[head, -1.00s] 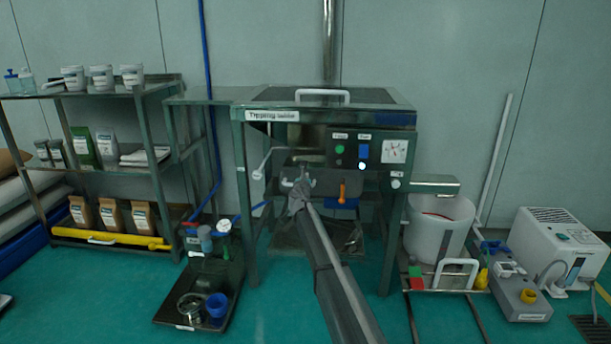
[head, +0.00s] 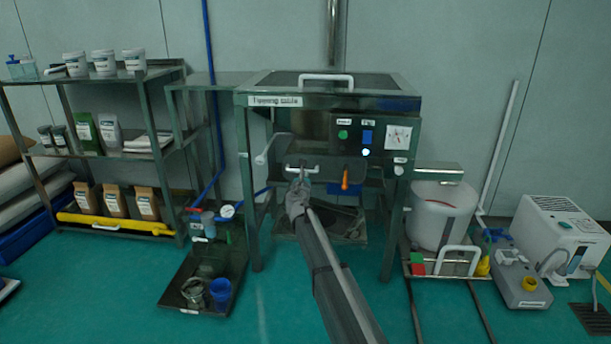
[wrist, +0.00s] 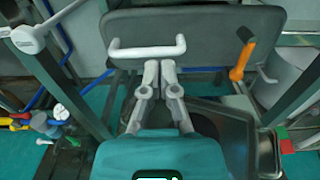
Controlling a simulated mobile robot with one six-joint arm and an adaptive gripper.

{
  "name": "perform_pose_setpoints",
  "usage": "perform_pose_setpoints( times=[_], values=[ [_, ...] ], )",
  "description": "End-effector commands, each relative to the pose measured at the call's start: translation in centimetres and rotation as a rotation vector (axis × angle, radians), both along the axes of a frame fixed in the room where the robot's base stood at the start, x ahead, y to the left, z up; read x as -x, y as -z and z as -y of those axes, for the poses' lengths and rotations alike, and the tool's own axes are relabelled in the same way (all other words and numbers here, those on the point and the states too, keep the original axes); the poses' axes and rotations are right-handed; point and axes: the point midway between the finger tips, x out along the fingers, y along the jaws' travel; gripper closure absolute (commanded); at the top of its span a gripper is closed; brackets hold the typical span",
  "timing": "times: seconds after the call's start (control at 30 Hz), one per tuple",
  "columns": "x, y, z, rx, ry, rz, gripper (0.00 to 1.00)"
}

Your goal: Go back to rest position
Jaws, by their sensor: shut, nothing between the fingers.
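My gripper (wrist: 160,71) is in front of the sieve machine, just below a white bar handle (wrist: 147,50) on a grey panel (wrist: 215,30). Its two fingers are together with nothing between them. In the head view my gripper (head: 300,188) shows small at the end of my outstretched arm, close to the same panel under the control box. The fingertips appear just short of the handle; I cannot tell if they touch it. The machine (head: 275,101) has a labelled top and a white top handle (head: 326,79).
An orange lever (wrist: 241,60) is right of the panel handle. A white lever (wrist: 40,30) is to the left. A dark tray (head: 186,275) with cups stands on the floor at left. A white bucket (head: 440,215) stands at right. The green floor in front is mostly clear.

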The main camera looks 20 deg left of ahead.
Motion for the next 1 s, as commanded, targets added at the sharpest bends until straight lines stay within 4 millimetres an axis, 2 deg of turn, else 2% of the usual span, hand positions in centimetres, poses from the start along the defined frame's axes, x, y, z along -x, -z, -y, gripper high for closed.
perform_pose_setpoints(
  times=[0.27,0.37,0.47,0.57,0.67,0.87,1.0],
  values=[
    [0.0,0.0,0.1,-0.001,0.001,0.0,1.0],
    [-0.1,0.0,0.8,-0.019,0.014,-0.009,1.0],
    [-0.1,0.0,2.6,-0.063,0.045,-0.028,1.0],
    [-0.1,0.1,5.5,-0.147,0.099,-0.063,1.0],
    [0.1,0.4,9.7,-0.269,0.182,-0.111,1.0],
    [1.6,1.7,20.0,-0.59,0.404,-0.218,1.0],
    [3.7,3.1,27.2,-0.837,0.583,-0.285,1.0]
  ],
)
